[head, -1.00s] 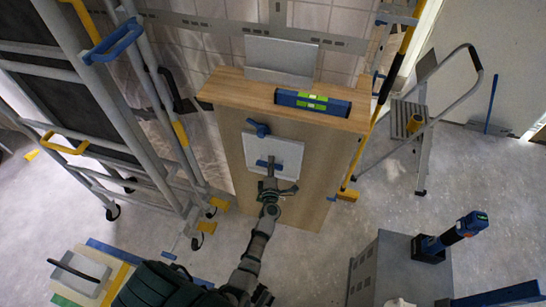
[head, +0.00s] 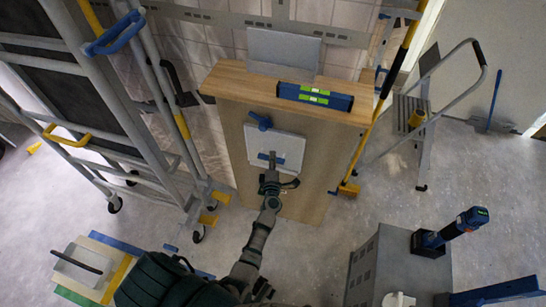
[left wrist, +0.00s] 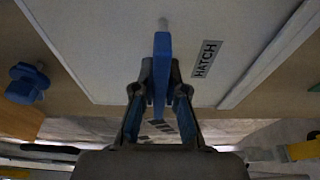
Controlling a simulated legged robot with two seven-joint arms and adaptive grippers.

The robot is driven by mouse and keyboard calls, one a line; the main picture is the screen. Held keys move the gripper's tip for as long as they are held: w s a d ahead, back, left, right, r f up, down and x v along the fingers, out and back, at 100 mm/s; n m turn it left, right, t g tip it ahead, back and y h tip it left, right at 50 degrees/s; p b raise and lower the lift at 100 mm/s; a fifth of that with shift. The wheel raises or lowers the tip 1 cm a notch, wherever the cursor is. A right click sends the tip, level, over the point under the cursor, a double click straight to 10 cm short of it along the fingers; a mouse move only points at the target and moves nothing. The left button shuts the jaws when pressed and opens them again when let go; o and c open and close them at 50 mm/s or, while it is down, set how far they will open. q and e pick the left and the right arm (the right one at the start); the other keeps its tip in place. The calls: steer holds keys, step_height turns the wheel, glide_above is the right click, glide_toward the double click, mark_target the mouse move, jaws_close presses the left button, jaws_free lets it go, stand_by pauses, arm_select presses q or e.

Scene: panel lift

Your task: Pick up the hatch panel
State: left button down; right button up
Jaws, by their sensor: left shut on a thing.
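The hatch panel (head: 291,147) is a pale, squarish plate on the front of a wooden cabinet. Its label reads HATCH in the left wrist view, where the panel (left wrist: 100,40) fills much of the upper picture. A blue handle (left wrist: 162,65) stands out from it. My left gripper (head: 270,173) is in front of the panel, shut on this handle; the fingers (left wrist: 160,88) close on it from both sides. A blue knob (head: 260,121) sits at the panel's upper edge, and at the left in the left wrist view (left wrist: 27,83). My right gripper is not in view.
A blue level (head: 315,97) and a grey plate (head: 284,52) are on the wooden cabinet (head: 228,110). A scaffold (head: 150,130) stands left, a step ladder (head: 425,125) right. A grey box (head: 385,255) with a blue tool (head: 458,228) is at the front right.

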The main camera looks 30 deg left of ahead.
mark_target(273, 145)
arm_select(q)
step_height(273, 145, up, 4)
steer(key=shift+f+p, duration=0.1)
steer(key=shift+p, duration=0.85)
steer(key=v, duration=1.8)
steer(key=shift+f, duration=0.2)
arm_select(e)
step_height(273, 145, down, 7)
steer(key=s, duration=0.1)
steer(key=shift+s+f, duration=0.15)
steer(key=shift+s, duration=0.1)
